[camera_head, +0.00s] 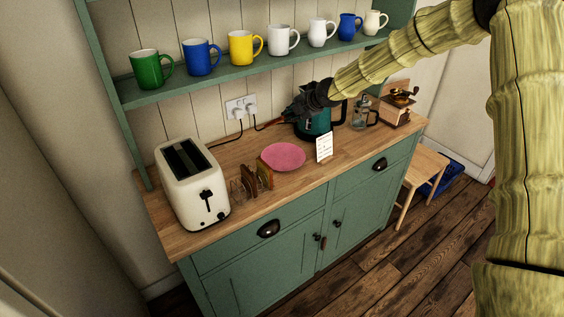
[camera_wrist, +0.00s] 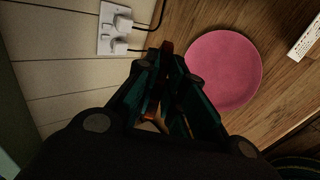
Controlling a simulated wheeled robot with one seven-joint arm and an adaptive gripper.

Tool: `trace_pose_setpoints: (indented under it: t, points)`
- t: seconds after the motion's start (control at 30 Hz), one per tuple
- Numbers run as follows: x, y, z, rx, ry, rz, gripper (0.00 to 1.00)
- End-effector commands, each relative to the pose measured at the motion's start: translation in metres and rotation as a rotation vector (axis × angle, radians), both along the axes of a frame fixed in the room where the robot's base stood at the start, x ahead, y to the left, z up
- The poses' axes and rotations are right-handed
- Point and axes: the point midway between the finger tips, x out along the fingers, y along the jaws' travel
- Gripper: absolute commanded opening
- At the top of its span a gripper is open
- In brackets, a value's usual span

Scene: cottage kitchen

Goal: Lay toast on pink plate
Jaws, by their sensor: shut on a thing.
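The pink plate (camera_head: 283,156) lies flat on the wooden counter, its top bare; it also shows in the wrist view (camera_wrist: 223,68). My gripper (camera_head: 284,117) is above the counter near the back wall, behind the plate. In the wrist view my gripper (camera_wrist: 166,70) is shut on a thin reddish-brown piece (camera_wrist: 167,47), apparently toast seen edge-on. It is to the left of the plate in that view, not over its middle. Most of the held piece is hidden by the fingers. More toast (camera_head: 265,175) stands upright in a rack (camera_head: 236,188) in front of the plate.
A cream toaster (camera_head: 190,182) stands left of the rack. A teal kettle (camera_head: 318,124) stands close by my gripper. A white card (camera_head: 324,147) is right of the plate. A socket with cords (camera_head: 241,108) is on the wall. A shelf of mugs (camera_head: 240,47) hangs above.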

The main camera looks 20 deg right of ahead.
Motion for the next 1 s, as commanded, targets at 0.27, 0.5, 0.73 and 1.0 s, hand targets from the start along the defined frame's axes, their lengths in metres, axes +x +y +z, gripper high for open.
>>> trace_pose_setpoints:
  t: [0.27,0.5,0.73,1.0]
  points:
    - [-0.001,-0.003,-0.028,0.012,-0.011,-0.003,0.05]
    - [0.0,-0.001,-0.034,0.014,-0.012,-0.001,0.05]
    - [0.0,0.001,-0.053,0.012,-0.011,0.002,0.05]
    - [0.0,0.001,-0.083,0.013,-0.01,0.001,0.05]
